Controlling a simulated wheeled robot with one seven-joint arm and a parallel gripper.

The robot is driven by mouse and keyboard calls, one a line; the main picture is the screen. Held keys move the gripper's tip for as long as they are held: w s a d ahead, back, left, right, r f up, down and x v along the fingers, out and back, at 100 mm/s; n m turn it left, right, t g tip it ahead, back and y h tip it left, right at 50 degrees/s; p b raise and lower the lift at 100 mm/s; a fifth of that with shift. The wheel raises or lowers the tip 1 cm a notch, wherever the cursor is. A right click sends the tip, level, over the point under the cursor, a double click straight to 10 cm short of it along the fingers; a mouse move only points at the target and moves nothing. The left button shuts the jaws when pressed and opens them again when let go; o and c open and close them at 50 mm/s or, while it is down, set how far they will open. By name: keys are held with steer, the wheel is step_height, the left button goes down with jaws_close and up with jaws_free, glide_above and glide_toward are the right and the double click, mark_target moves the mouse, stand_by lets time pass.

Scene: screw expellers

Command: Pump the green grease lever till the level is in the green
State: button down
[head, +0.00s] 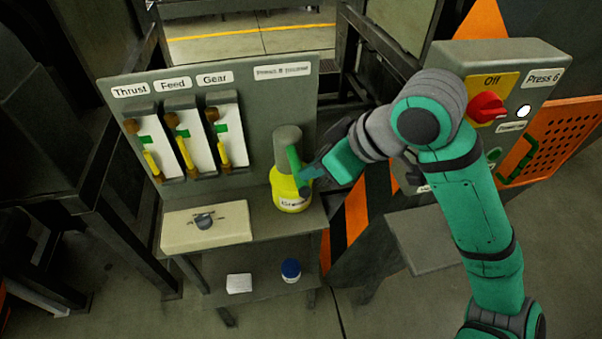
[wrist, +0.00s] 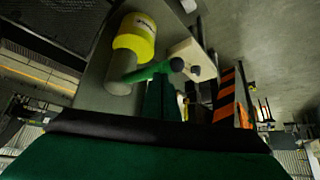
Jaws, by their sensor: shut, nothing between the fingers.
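The grease pump (head: 291,196) is a yellow pot with a grey top, standing on the bench's right side; it also shows in the wrist view (wrist: 136,38). Its green lever (head: 293,165) slants down across the front and ends in a dark knob. In the wrist view the lever (wrist: 150,72) runs to the right. My gripper (head: 309,174) is shut and empty, right beside the lever; its fingers (wrist: 161,92) lie close to it, but contact is unclear. Thrust (head: 149,147), Feed (head: 184,143) and Gear (head: 223,138) gauges have yellow columns and green bands; exact levels are too small to read.
A beige box with a grey knob (head: 206,227) sits on the bench, left of the pump. A lower shelf holds a white block (head: 239,283) and a blue-lidded jar (head: 291,270). A control box with a red switch (head: 487,107) stands at right, behind my arm.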

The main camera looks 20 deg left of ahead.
stand_by(0.3)
step_height(320, 180, down, 5)
steer(key=shift+r, duration=0.2)
stand_by(0.3)
steer(key=d, duration=0.2)
steer(key=r, duration=0.1)
steer(key=shift+s+d, duration=0.4)
steer(key=shift+r, duration=0.1)
steer(key=v, duration=1)
steer(key=shift+d+r, duration=0.3)
